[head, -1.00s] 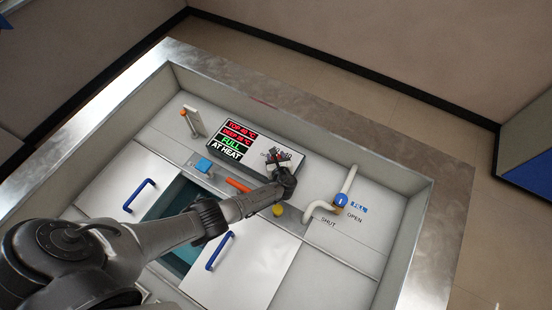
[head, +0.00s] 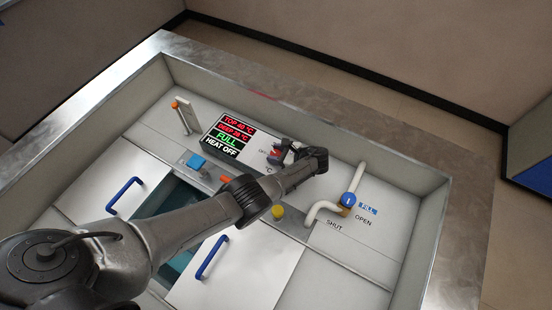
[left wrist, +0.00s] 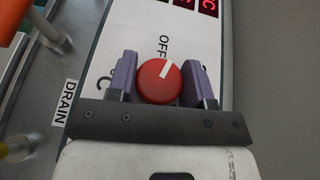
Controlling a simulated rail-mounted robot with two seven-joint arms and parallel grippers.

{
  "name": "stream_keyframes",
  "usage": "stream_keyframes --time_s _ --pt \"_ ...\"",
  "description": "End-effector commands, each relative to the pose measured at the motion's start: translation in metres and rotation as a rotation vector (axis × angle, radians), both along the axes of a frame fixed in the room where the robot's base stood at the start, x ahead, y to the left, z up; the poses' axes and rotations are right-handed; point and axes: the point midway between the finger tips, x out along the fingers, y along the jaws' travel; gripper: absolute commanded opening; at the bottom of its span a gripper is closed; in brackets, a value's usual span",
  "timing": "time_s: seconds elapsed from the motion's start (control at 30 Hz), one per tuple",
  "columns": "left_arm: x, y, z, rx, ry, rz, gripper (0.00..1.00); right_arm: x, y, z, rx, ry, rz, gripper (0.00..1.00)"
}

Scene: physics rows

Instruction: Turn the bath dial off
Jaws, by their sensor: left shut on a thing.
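The bath dial (left wrist: 159,82) is a round red knob with a white pointer line on a white panel. In the left wrist view its pointer is toward the word OFF. My left gripper (left wrist: 160,84) is shut on the dial, with one purple finger on each side of it. In the head view the left gripper (head: 279,154) is at the right end of the display panel (head: 231,136), and the dial is mostly hidden there. The display reads TOP and DEEP temperatures in red, FULL in green and HEAT OFF in white. My right gripper is not in view.
A blue valve (head: 348,199) on a white pipe stands at the right, near SHUT and OPEN labels. Two lids with blue handles (head: 212,257) lie in front.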

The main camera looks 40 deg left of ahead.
Motion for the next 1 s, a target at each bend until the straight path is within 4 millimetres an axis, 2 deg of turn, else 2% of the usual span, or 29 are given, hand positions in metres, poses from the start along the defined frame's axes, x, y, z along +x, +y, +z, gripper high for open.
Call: stream_keyframes --time_s 0.03,0.1,0.4,0.63,1.0 --pt "0.001 0.000 -0.005 0.001 -0.003 0.040 0.23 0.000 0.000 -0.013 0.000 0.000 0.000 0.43" --pt "0.001 0.000 -0.005 0.001 -0.002 0.090 0.23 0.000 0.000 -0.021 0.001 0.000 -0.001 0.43" --pt "0.001 0.001 -0.002 0.002 -0.001 0.249 0.23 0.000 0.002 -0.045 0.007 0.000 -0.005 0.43" --pt "0.000 0.001 0.000 0.002 -0.001 0.305 0.23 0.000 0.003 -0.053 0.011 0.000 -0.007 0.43" --pt "0.000 0.001 0.001 0.001 -0.001 0.319 0.23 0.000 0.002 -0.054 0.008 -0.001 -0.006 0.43"
